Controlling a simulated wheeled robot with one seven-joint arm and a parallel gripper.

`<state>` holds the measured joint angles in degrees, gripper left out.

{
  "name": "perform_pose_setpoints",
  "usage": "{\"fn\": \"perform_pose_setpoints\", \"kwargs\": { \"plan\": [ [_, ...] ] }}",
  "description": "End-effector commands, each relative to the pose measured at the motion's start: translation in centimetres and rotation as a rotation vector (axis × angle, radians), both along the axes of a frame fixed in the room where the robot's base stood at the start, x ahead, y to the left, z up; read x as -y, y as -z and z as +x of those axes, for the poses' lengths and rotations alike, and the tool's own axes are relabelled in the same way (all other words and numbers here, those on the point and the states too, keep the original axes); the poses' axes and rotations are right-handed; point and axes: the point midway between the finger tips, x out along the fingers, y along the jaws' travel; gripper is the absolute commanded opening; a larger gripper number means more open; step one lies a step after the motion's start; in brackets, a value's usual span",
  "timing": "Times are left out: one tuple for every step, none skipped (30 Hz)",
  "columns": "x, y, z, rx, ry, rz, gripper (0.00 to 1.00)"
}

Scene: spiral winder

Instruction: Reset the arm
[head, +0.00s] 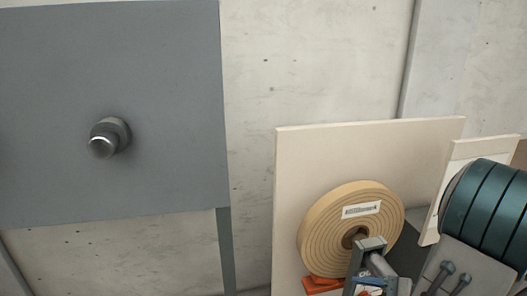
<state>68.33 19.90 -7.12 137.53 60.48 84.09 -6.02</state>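I cannot make out my gripper or my arm for certain in the head view. A grey metal fitting (372,262) with a blue part stands at the lower right, in front of a tan spiral-wound roll (328,236). The roll has a small white label and a dark hole at its centre. The fitting overlaps the roll's lower right part, and its lower end is cut off by the frame.
A pale board (300,160) stands behind the roll. An orange piece (322,286) is under it. A dark teal banded drum (487,207) and two grey levers (447,275) are at right. A grey wall panel (60,80) with a round metal knob (107,140) fills the upper left.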

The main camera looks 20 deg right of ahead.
Motion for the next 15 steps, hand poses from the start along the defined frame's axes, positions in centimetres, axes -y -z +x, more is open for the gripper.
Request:
{"fn": "perform_pose_setpoints", "kwargs": {
  "plan": [
    [-2.2,-2.2,0.6,-0.021,-0.109,-0.059,0.64],
    [-3.4,-2.8,0.8,-0.034,-0.168,-0.092,0.64],
    [-4.8,-3.6,0.9,-0.051,-0.246,-0.139,0.64],
    [-5.8,-4.2,0.9,-0.062,-0.303,-0.175,0.64],
    [-6.8,-4.8,0.9,-0.072,-0.360,-0.213,0.64],
    [-8.0,-5.5,0.8,-0.082,-0.437,-0.266,0.64],
    [-8.9,-6.1,0.7,-0.089,-0.491,-0.306,0.64],
    [-9.7,-6.6,0.6,-0.095,-0.545,-0.349,0.64],
    [-10.7,-7.4,0.4,-0.100,-0.616,-0.405,0.64],
    [-11.4,-7.9,0.2,-0.103,-0.668,-0.450,0.64],
    [-12.0,-8.5,0.1,-0.104,-0.720,-0.494,0.64],
    [-12.8,-9.3,-0.1,-0.102,-0.786,-0.556,0.64],
    [-13.3,-9.8,-0.3,-0.099,-0.835,-0.605,0.64],
    [-13.8,-10.4,-0.5,-0.094,-0.884,-0.652,0.64],
    [-14.4,-11.2,-0.6,-0.085,-0.946,-0.720,0.64]
  ]
}}
